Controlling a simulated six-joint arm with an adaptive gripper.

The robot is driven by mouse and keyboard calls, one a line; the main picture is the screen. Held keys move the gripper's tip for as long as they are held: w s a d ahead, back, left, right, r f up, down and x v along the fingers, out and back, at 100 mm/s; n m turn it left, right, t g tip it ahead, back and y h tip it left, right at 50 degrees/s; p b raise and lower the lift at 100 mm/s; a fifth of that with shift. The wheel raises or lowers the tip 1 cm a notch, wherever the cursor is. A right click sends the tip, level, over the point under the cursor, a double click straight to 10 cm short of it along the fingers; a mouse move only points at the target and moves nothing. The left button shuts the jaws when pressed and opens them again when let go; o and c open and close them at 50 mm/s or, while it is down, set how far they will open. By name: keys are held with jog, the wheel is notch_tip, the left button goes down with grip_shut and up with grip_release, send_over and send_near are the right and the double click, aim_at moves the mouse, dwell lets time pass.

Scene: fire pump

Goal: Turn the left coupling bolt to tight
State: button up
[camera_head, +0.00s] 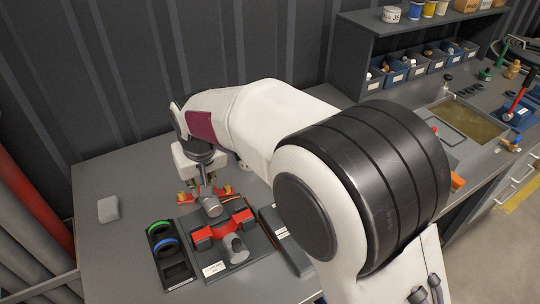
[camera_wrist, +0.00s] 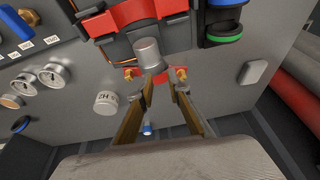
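The red coupling assembly (camera_head: 226,232) lies on a dark plate on the bench; it also shows at the top of the wrist view (camera_wrist: 145,12). A grey cylinder (camera_head: 212,207) sticks up at its middle, and in the wrist view (camera_wrist: 148,52) it is just beyond the fingertips. The left coupling bolt (camera_head: 183,197) is brass-coloured; it shows on the right in the wrist view (camera_wrist: 181,72), close to one fingertip. Another brass bolt (camera_wrist: 129,73) is on the other side. My gripper (camera_wrist: 162,82) points down above the coupling, fingers apart, nothing visibly held. Contact cannot be told.
A dark tray (camera_head: 177,276) with a green ring (camera_head: 160,228) and a blue ring (camera_head: 166,245) stands left of the coupling. A light grey block (camera_head: 108,209) lies farther left. Red and grey pipes (camera_head: 35,205) run along the left edge.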

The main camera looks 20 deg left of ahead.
jog(key=w+d+r+m+t, duration=0.1)
jog(key=d+r+m, duration=0.1)
jog(key=d+r, duration=0.3)
jog(key=w+d+r+m+h, duration=0.1)
jog(key=d+r, duration=0.4)
jog(key=d, duration=0.6)
jog(key=shift+w+r+m+t, duration=0.35)
jog(key=shift+w+m+t, duration=0.05)
jog(key=shift+w+m, duration=0.1)
jog(key=o, duration=0.3)
